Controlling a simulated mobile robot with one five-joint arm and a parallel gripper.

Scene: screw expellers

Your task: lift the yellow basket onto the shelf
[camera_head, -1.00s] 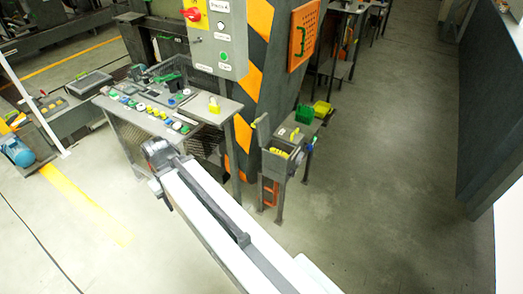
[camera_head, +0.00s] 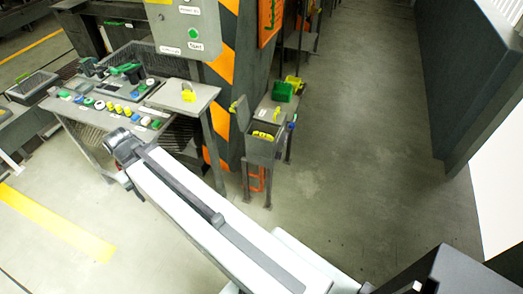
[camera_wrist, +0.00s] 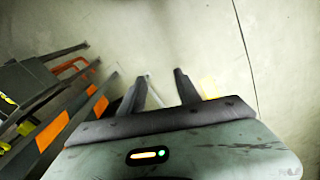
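A small yellow basket (camera_head: 293,81) sits at the back of a narrow grey stand (camera_head: 268,105), just behind a green bin (camera_head: 283,92). My arm reaches out to the left, and my gripper (camera_head: 122,150) is in front of the control desk, well apart from the yellow basket. In the wrist view my gripper (camera_wrist: 160,86) has its two dark fingers spread, with only pale floor between them. The yellow basket cannot be made out in the wrist view. I cannot tell which surface is the shelf.
A control desk (camera_head: 150,108) with coloured buttons and a small yellow item (camera_head: 188,94) stands close beyond my gripper. A black-and-orange striped machine post (camera_head: 222,80) rises behind it. A grey box (camera_head: 264,140) holds yellow pieces. The floor (camera_head: 370,150) to the right is open.

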